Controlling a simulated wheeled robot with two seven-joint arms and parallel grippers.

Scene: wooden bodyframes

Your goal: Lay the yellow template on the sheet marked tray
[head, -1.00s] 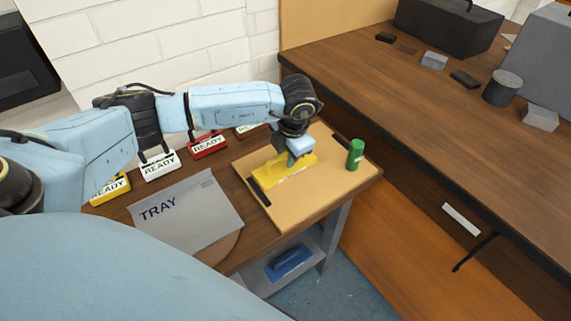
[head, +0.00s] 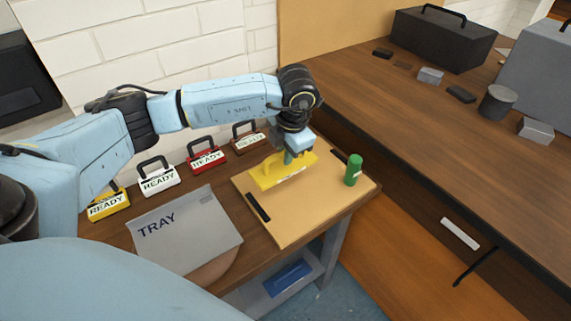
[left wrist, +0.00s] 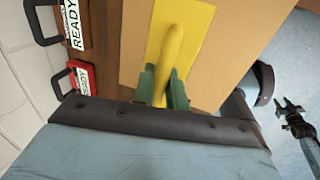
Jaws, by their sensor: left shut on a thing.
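The yellow template (head: 270,177) is a flat plate with a raised yellow grip bar, seen over the tan board. My left gripper (head: 291,161) comes down on it from above and is shut on its bar. In the left wrist view the green fingers (left wrist: 162,88) hold the yellow bar from both sides, with the yellow plate (left wrist: 190,32) beyond. Whether the plate touches the board is hard to tell. The grey sheet marked TRAY (head: 190,240) lies on the table to the left of the board, with nothing on it.
The tan board (head: 290,222) carries black strips (head: 257,207) and a green cylinder (head: 353,170) at its right. Yellow, white, red and brown READY-marked blocks (head: 158,180) line the table's back. A dark bench (head: 420,140) stands at right. A blue item (head: 288,277) lies on the shelf below.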

